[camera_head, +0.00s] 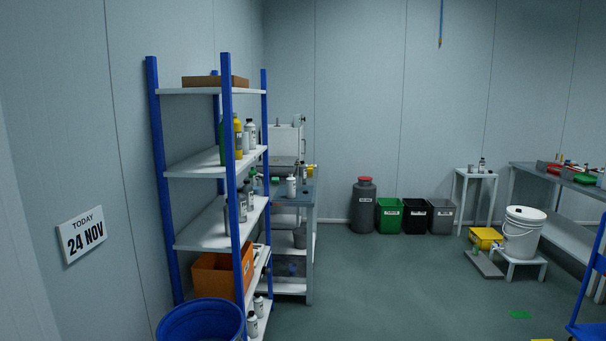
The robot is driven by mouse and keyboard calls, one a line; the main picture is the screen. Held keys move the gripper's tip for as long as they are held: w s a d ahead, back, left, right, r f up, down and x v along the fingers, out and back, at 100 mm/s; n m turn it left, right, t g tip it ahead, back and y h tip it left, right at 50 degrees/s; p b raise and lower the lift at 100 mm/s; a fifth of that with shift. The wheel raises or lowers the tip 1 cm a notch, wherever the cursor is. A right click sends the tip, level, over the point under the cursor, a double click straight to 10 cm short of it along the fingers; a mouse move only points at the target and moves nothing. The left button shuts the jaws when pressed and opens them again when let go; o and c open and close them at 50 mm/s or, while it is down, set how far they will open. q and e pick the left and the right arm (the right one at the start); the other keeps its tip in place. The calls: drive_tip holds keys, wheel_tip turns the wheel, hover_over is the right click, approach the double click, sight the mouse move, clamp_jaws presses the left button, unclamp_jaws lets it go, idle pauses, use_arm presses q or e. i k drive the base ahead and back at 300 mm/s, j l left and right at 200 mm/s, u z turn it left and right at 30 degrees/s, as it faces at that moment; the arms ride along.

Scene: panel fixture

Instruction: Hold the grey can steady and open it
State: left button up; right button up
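A dark grey can (364,208) with a red lid (365,180) stands upright on the floor against the back wall, near the middle of the view. It has a small white label on its front, too small to read. The lid sits on top of the can. Neither of my grippers is in view, and nothing is seen touching the can.
A green bin (389,217), a black bin (413,218) and a grey bin (441,217) stand right of the can. A blue-posted shelf (205,166) and a workbench (311,220) stand left. A white bucket (522,233) is at right. The middle floor is clear.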

sight(302, 169)
drive_tip(key=i+l+z, duration=0.15)
drive_tip(key=i+l, duration=0.25)
drive_tip(key=i, duration=0.25)
drive_tip(key=i+l, duration=0.25)
drive_tip(key=i, duration=0.25)
drive_tip(key=i+l+z, duration=0.1)
drive_tip(key=i, duration=0.35)
drive_tip(key=i+l, duration=0.3)
drive_tip(key=i, duration=0.2)
drive_tip(key=i+j, duration=0.1)
drive_tip(key=i, duration=2)
drive_tip(key=i+l+u, duration=0.3)
drive_tip(key=i, duration=0.25)
drive_tip(key=i+l+u, duration=0.3)
drive_tip(key=i, duration=0.25)
drive_tip(key=j, duration=0.1)
